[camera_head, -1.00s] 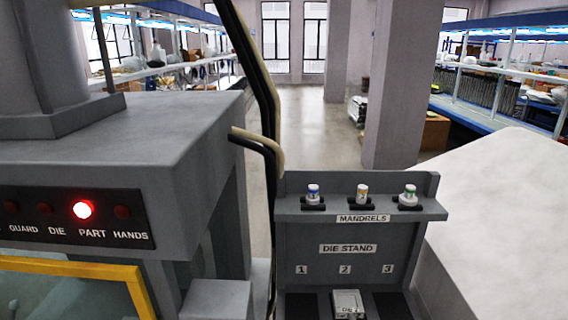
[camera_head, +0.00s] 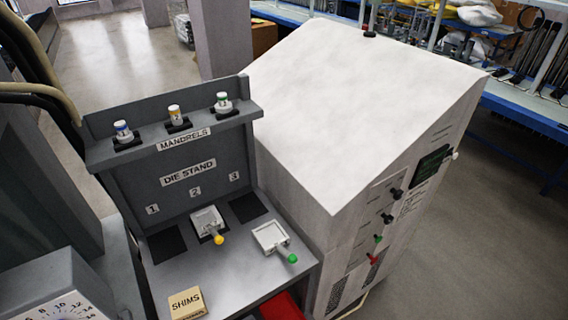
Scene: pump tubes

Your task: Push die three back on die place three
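The die with the green knob (camera_head: 271,238), a pale square block with a short handle, sits on the die stand's shelf (camera_head: 222,270). It lies in front of the dark pad under label 3 (camera_head: 249,207), apart from it or barely at its front edge. That pad is bare. A similar die with a yellow knob (camera_head: 206,221) rests on the pad under label 2. The pad under label 1 (camera_head: 166,244) is empty. Neither of my grippers is in view.
Mandrels with blue (camera_head: 123,131), yellow (camera_head: 175,115) and green (camera_head: 223,103) bands stand on the upper ledge. A SHIMS box (camera_head: 186,303) sits at the shelf's front left. A large white cabinet (camera_head: 360,100) borders the stand's right side. A dial (camera_head: 62,309) is at lower left.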

